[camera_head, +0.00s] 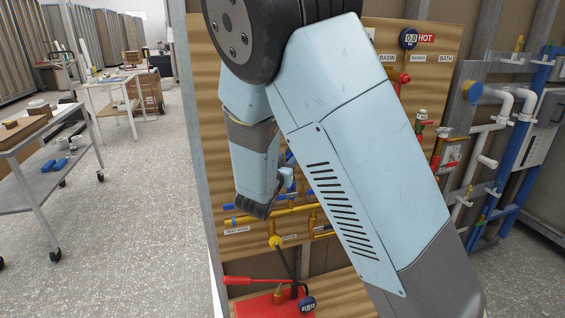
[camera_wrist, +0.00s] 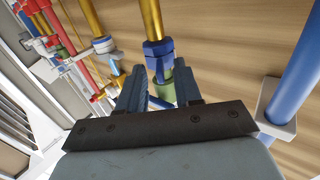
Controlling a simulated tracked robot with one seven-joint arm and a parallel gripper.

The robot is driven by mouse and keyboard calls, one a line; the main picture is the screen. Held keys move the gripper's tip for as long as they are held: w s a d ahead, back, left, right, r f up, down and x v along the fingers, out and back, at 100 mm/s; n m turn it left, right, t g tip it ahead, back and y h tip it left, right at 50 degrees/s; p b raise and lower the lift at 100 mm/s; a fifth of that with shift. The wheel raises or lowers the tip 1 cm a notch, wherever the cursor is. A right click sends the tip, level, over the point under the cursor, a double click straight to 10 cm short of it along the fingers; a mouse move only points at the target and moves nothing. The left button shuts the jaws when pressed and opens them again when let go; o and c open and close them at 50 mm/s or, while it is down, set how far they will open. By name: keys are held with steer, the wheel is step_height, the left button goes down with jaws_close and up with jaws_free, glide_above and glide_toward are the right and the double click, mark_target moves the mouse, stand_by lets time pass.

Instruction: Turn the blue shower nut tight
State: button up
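A blue hex nut (camera_wrist: 158,56) sits on a brass pipe (camera_wrist: 151,18) in the wrist view, with a green fitting (camera_wrist: 166,88) beyond it. My gripper (camera_wrist: 160,68) points at the nut, with its two dark fingers apart. One fingertip is on each side of the nut's lower part, close to it. I cannot tell whether either finger touches it. The gripper looks open. In the head view my arm covers much of the pipe board, and the nut and fingertips cannot be made out there.
A wooden board (camera_head: 440,62) carries pipes, gauges and labelled valves. In the wrist view a blue pipe (camera_wrist: 300,65) runs at right, and red and brass pipes are at left. A red test pump (camera_head: 262,305) stands below the board. Open floor (camera_head: 150,225) and trolleys lie at left.

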steer(key=shift+c, duration=0.5)
jaws_close()
steer(key=shift+w+a+m+g+h, duration=0.2)
steer(key=shift+a+m+g+h, duration=0.1)
steer(key=shift+m+g+h, duration=0.55)
steer(key=shift+w+a+m+g+h, duration=0.35)
steer(key=shift+m+h, duration=0.35)
steer(key=shift+h, duration=0.45)
steer(key=shift+w+a+m+g+h, duration=0.1)
steer(key=shift+a+m+g+h, duration=0.1)
steer(key=shift+m+g+h, duration=0.7)
steer(key=shift+o, duration=0.5)
jaws_free()
steer(key=shift+n+t, duration=0.25)
steer(key=shift+t, duration=0.05)
steer(key=shift+s+a, duration=0.1)
steer(key=shift+a, duration=0.05)
